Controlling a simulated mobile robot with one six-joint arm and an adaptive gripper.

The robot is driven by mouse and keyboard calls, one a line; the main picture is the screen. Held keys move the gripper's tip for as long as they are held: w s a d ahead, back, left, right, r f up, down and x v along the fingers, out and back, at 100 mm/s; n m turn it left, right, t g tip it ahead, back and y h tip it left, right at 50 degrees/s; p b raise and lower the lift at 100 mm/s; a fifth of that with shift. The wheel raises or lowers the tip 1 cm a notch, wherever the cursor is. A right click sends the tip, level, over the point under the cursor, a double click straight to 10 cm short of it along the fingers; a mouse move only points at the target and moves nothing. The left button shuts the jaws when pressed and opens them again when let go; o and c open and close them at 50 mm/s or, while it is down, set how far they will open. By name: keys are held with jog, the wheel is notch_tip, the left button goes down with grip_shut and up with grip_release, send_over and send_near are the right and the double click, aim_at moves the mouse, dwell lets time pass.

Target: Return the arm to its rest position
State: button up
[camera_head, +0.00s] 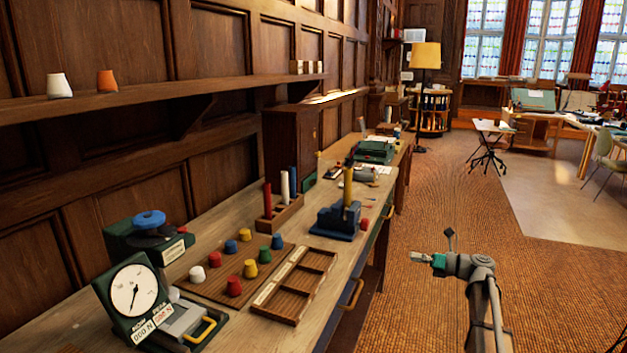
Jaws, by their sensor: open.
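My arm (483,300) rises from the bottom right of the head view, over the open floor to the right of the long bench. It bends at the top and points left. My gripper (419,257) is at its left end, past a teal band, in the air beside the bench edge. The gripper is small here; it is open and I see nothing held in it. A small dark diamond-shaped part stands on a thin stem above the arm.
The wooden bench (222,330) holds a dial gauge (134,287), coloured knobs on a board (185,284), an empty divided tray (290,305) and a blue block device (336,221). A shelf (60,112) runs above. The brown carpet (560,290) around the arm is clear.

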jog(key=s+a+f+n+g+h, duration=0.5)
jog(key=s+a+f+n+h, duration=0.2)
jog(key=s+a+f+n, duration=0.6)
jog(key=s+d+f+n+g+h, duration=0.1)
jog(key=s+f+n+h, duration=0.2)
jog(key=s+n+h, duration=0.35)
jog(key=s+f+n+g+h, duration=0.1)
jog(key=s+f+n+h, duration=0.2)
jog(key=s+n, duration=0.6)
notch_tip(320, 180, up, 18)
jog(key=w+n+p, duration=0.2)
jog(key=p, duration=1.5)
jog(key=shift+w+d+p, duration=0.2)
jog(key=shift+p, duration=0.1)
